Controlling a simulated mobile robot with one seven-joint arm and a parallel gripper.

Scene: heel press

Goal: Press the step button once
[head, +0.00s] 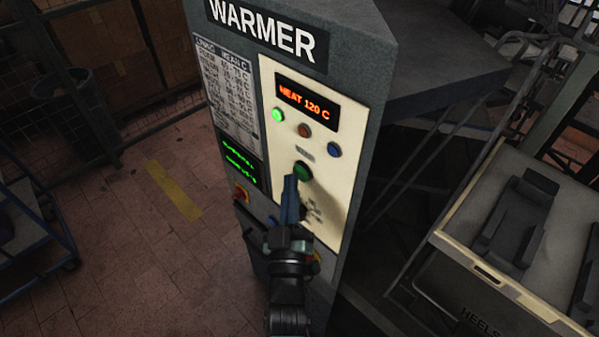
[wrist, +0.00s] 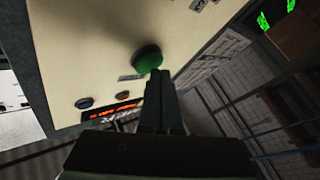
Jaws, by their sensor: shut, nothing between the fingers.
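The warmer's cream control panel (head: 335,150) carries a large green button (head: 302,171) below a small label. I take it for the step button, but the label is too small to read. My gripper (head: 292,180) is shut and empty, with its fingertips right at the lower left edge of the green button in the head view. In the wrist view the green button (wrist: 148,60) stands just beyond the tips of my gripper (wrist: 158,72). I cannot tell whether they touch.
Above the button are a display (head: 306,102) reading "HEAT 120 C", a lit green lamp (head: 278,115), a dull red lamp (head: 305,130) and a blue one (head: 334,149). A tray (head: 475,225) of dark parts stands right.

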